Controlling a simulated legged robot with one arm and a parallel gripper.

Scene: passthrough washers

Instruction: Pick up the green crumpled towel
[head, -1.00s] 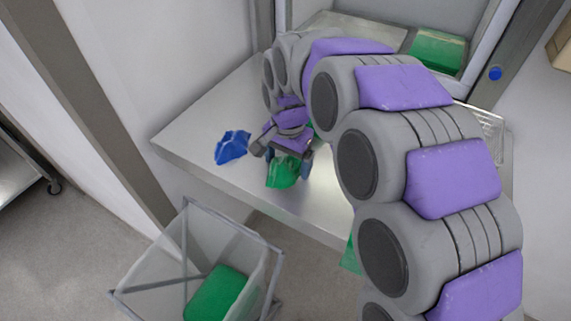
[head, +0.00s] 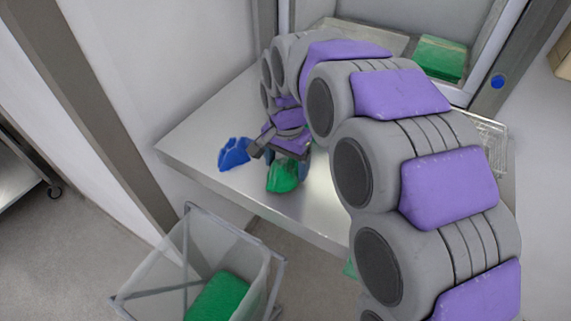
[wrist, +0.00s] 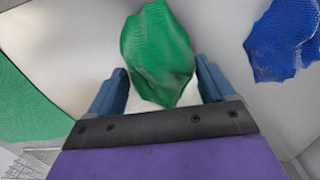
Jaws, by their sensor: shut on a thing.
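The green crumpled towel (head: 284,177) is at my gripper (head: 287,163), over the steel table near its front edge. In the wrist view the towel (wrist: 157,48) stands up bunched between the two blue fingers of my gripper (wrist: 158,82). The gripper is shut on its lower part. I cannot tell whether the towel still touches the table. My arm hides part of the table behind the gripper.
A blue crumpled cloth (head: 234,153) lies left of the gripper on the steel table (head: 195,140). A framed bin (head: 165,265) holding green cloth (head: 220,298) stands in front. Another green cloth (head: 438,58) lies at the back right, by a metal frame.

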